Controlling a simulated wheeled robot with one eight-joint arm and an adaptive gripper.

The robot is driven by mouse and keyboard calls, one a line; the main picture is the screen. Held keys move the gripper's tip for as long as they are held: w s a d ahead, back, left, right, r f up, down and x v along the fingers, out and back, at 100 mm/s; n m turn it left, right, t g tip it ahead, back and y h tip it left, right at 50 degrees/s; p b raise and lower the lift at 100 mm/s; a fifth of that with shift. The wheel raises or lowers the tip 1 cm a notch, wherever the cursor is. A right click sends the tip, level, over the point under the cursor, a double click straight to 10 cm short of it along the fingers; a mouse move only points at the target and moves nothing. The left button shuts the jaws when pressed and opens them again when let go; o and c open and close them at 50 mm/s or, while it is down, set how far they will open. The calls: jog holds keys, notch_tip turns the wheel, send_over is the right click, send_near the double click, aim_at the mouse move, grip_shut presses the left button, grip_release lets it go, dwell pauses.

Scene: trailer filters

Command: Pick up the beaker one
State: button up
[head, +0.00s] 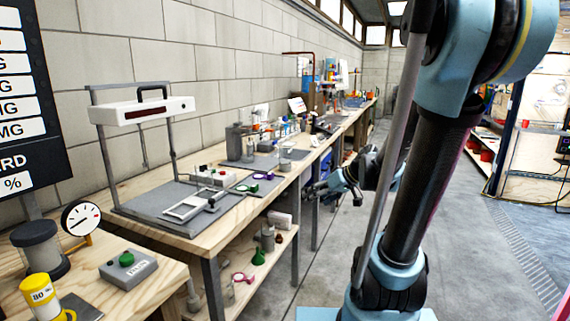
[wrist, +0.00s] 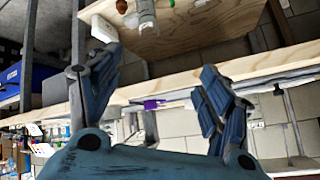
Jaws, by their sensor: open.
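A small clear vessel (head: 286,163), which may be a beaker, stands on the workbench in the head view; it is too small to be sure. In the wrist view a pale cylindrical vessel (wrist: 147,14) sits on a wooden board at the top edge, partly cut off; I cannot tell whether it is a beaker. My gripper (head: 312,190) is beside the bench's front edge in the head view. In the wrist view my gripper (wrist: 160,78) has its two fingers wide apart with nothing between them, and the bench edge lies beyond.
The wooden workbench (head: 190,243) runs along the wall, with a lower shelf (head: 262,262) holding several small items. A white-topped frame device (head: 140,110) stands on the bench. A purple ring-like item (head: 264,176) lies near the front edge. The floor (head: 480,255) at right is clear.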

jog(key=w+a+r+n+t+y, duration=0.1)
jog(key=w+y, duration=0.1)
jog(key=w, duration=0.4)
jog(key=w+a+r+n+t+y, duration=0.2)
jog(key=w, duration=0.4)
jog(key=t+y, duration=0.2)
jog(key=t, duration=0.1)
send_near(288, 161)
jog(key=shift+n, duration=0.4)
jog(key=x, duration=0.7)
jog(key=shift+w+f, duration=0.1)
jog(key=shift+w+d+x, duration=0.1)
jog(key=shift+w+x, duration=0.05)
jog(key=shift+x, duration=1.25)
jog(key=shift+w+d+x, duration=0.15)
jog(key=shift+x, duration=1.25)
jog(key=c, duration=1.3)
